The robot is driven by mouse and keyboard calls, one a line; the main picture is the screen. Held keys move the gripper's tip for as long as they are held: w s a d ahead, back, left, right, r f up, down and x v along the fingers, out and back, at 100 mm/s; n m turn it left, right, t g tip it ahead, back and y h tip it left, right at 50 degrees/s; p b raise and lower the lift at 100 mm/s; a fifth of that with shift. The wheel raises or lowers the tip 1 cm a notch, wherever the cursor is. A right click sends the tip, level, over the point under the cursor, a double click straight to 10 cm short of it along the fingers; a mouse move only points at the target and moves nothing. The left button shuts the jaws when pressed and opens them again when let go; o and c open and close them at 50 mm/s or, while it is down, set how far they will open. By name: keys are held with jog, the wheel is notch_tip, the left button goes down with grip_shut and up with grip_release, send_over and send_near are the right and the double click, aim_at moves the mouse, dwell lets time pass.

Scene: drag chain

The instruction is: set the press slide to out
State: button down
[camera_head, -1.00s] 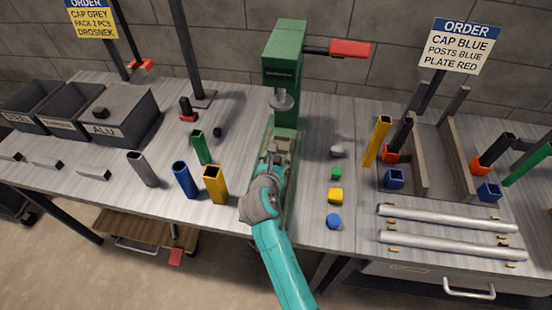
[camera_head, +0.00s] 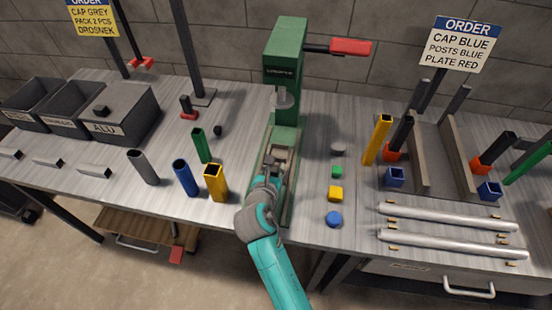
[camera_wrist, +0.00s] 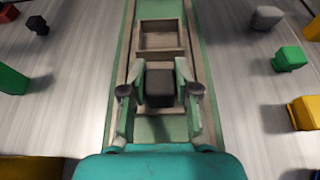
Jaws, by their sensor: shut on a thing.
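The green press (camera_head: 284,75) stands at the back middle of the bench, with a red-handled lever (camera_head: 350,47) at its upper right. Its slide, a tan frame with a square pocket (camera_wrist: 162,37), lies on the green rail base (camera_wrist: 202,70) in front of the press column. The slide sits forward of the ram (camera_head: 284,99). My gripper (camera_wrist: 160,92) is over the rail and shut on the slide's dark block handle (camera_wrist: 160,86), one finger on each side. In the head view my gripper (camera_head: 265,185) and wrist hide the front of the rail.
Blue (camera_head: 185,178), yellow (camera_head: 216,182), green (camera_head: 201,145) and grey (camera_head: 143,168) posts stand left of the rail. A green cap (camera_head: 337,172), yellow cap (camera_head: 336,193) and blue cap (camera_head: 334,219) lie close on its right.

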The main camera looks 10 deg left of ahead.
jog(key=s, duration=1.2)
jog(key=shift+a+f, duration=0.1)
jog(key=shift+a, duration=0.1)
jog(key=c, duration=0.8)
grip_release()
jog(key=shift+s, duration=0.1)
jog(key=shift+c, duration=0.2)
jog(key=v, duration=1.2)
